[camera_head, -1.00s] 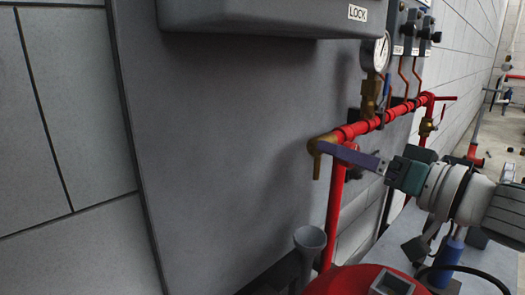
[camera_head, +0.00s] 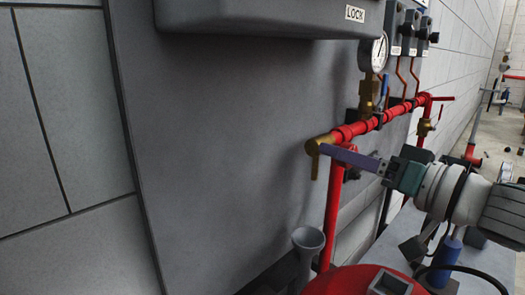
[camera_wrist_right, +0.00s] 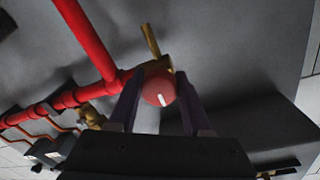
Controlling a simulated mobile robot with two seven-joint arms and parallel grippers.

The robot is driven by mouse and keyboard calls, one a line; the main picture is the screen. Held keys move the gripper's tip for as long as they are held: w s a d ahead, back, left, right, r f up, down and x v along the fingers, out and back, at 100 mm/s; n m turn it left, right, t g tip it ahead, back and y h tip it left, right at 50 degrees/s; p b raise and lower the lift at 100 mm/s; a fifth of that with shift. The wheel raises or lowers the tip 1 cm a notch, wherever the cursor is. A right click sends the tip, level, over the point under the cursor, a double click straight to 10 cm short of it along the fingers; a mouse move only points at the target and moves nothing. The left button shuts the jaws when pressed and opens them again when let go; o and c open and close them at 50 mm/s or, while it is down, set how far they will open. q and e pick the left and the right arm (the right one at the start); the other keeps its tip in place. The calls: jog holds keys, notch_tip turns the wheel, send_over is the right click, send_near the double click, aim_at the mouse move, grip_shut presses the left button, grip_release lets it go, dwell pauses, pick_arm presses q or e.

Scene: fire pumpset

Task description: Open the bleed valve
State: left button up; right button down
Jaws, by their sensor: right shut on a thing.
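The bleed valve is a brass fitting (camera_head: 315,158) at the near left end of the red pipe, with a short outlet pointing down in the head view. In the right wrist view its round red knob (camera_wrist_right: 158,92) with a white mark sits between the two fingers, with brass (camera_wrist_right: 150,42) behind it. My right gripper (camera_head: 325,150) reaches in from the right in the head view and is shut on this knob; in that view the fingers hide the knob. The right wrist view shows one finger on each side of the knob (camera_wrist_right: 158,108). My left gripper is not in view.
A red pipe (camera_head: 395,110) runs along the grey panel (camera_head: 230,150), with a pressure gauge (camera_head: 379,50) above it. A grey box (camera_head: 260,18) overhangs the top. A grey funnel (camera_head: 308,240) and a red housing (camera_head: 350,282) stand below the gripper.

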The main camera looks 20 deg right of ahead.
dwell(0.3)
jog(key=n, duration=0.4)
jog(key=n+b, duration=0.1)
jog(key=n, duration=0.3)
jog(key=shift+d+n, duration=0.1)
jog(key=shift+n, duration=0.3)
jog(key=n+y+b, duration=0.1)
jog(key=n, duration=0.3)
jog(key=shift+n, duration=0.4)
jog(key=n+b, duration=0.1)
jog(key=n, duration=0.4)
jog(key=shift+y+b, duration=0.3)
jog(key=shift+y, duration=0.1)
jog(key=n+b, duration=0.2)
jog(key=n, duration=0.4)
jog(key=shift+r+n+y, duration=0.1)
jog(key=shift+n+y, duration=0.2)
jog(key=shift+n, duration=0.1)
jog(key=n+b, duration=0.1)
jog(key=n, duration=0.2)
jog(key=shift+r+n+g+b, duration=0.1)
jog(key=shift+n+g+b, duration=0.3)
jog(key=shift+n, duration=0.7)
